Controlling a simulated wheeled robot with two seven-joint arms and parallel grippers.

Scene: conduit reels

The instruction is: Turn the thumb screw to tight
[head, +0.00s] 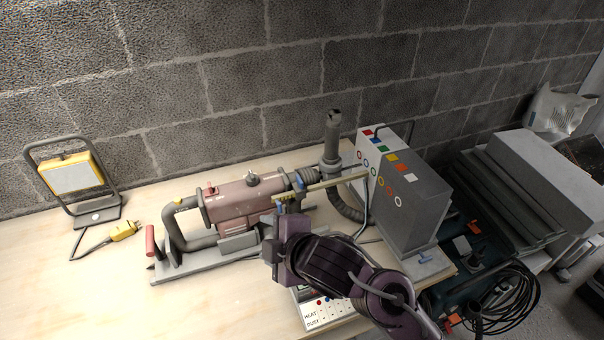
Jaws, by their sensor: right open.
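A dull pink motor-like cylinder (240,203) lies on a grey base plate (185,268) on the bench, with a grey bent pipe at its left end. A small dark knob (253,179) stands on top of the cylinder; I cannot tell for certain whether it is the thumb screw. Blue pieces (300,182) show by a yellowish bar at the cylinder's right end. My right gripper (289,222) is open in front of that end, with its purple wrist below. Its fingertips are hard to make out, and I see nothing held. My left gripper is not in view.
A grey box with coloured round marks (411,195) stands right of the cylinder, beside an upright grey hose (332,140). A panel marked HEAT and DUST (318,315) lies partly under my right arm. A yellow work lamp (73,174) stands left. The front-left bench is clear.

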